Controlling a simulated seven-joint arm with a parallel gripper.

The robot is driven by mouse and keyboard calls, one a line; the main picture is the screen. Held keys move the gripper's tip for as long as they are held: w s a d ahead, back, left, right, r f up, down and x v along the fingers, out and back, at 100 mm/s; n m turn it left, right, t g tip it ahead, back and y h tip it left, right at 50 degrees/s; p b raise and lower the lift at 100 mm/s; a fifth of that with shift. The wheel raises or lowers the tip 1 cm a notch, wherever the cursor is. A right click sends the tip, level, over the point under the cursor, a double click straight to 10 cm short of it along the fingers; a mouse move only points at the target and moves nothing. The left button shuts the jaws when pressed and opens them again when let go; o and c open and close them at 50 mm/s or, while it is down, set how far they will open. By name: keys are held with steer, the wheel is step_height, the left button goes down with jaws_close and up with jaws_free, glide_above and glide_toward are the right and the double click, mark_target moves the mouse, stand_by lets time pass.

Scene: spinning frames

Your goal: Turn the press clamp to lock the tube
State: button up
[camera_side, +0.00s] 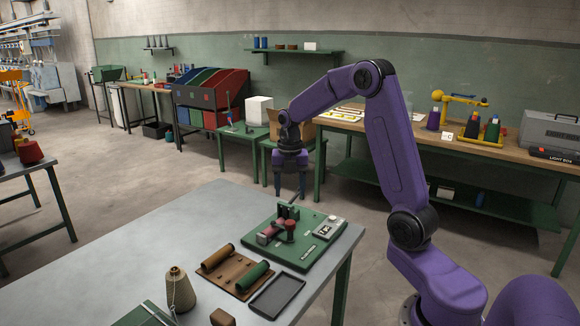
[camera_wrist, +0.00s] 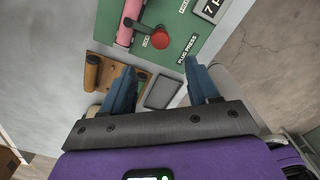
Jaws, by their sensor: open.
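A green press board (camera_side: 312,257) lies near the far right end of the grey table. It carries a pink tube (camera_side: 268,235) and a press clamp with a red knob (camera_side: 291,226). In the wrist view, the red knob (camera_wrist: 160,40) sits on a dark lever reaching left to the pink tube (camera_wrist: 126,28). Small lettering resembling LOCK shows beside it; other lettering sits at the upper right. My gripper (camera_side: 291,198) is above the board, pointing down and empty. Its blue fingers (camera_wrist: 159,70) are apart, with the knob beyond their tips, not touched.
A beige thread cone (camera_side: 180,292) stands at the front left. A white display unit (camera_side: 329,227) sits on the board's right side. The table's left is clear.

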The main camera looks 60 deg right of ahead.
step_height(320, 180, up, 7)
stand_by(0.3)
steer(key=shift+a+f, duration=0.1)
steer(key=shift+a, duration=0.05)
